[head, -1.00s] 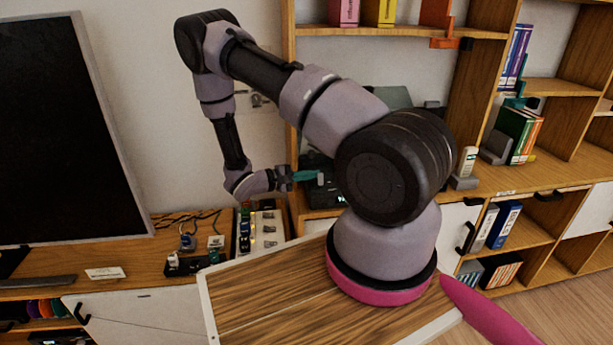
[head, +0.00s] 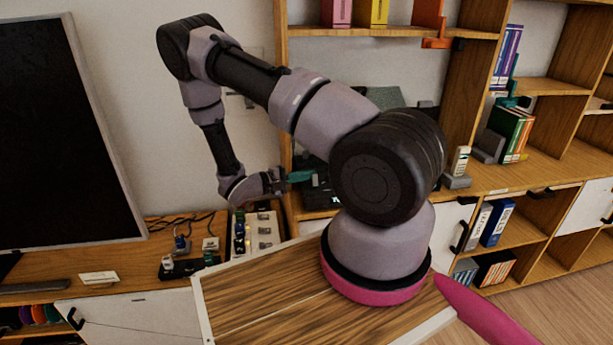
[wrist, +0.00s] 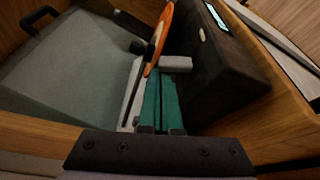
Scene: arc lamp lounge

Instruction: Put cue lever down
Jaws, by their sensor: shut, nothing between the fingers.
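My gripper (head: 299,176) has teal fingers and reaches into the shelf bay beside a dark device (head: 318,197), mostly hidden by my arm. In the wrist view the teal fingers (wrist: 161,103) are together and empty. A light grey block (wrist: 175,63) lies just at or beyond their tips; I cannot tell whether they touch. I cannot tell whether this block is the cue lever. An orange disc (wrist: 159,38) shows nearly edge-on beyond the fingers. A black box with a lit display (wrist: 228,65) is close on the right.
A wide grey panel (wrist: 65,75) lies left of the fingers in the wrist view. A wooden edge (wrist: 285,125) is close at right. In the head view, a tray of small parts (head: 254,232) stands below the gripper, and a large black screen (head: 60,130) is at left.

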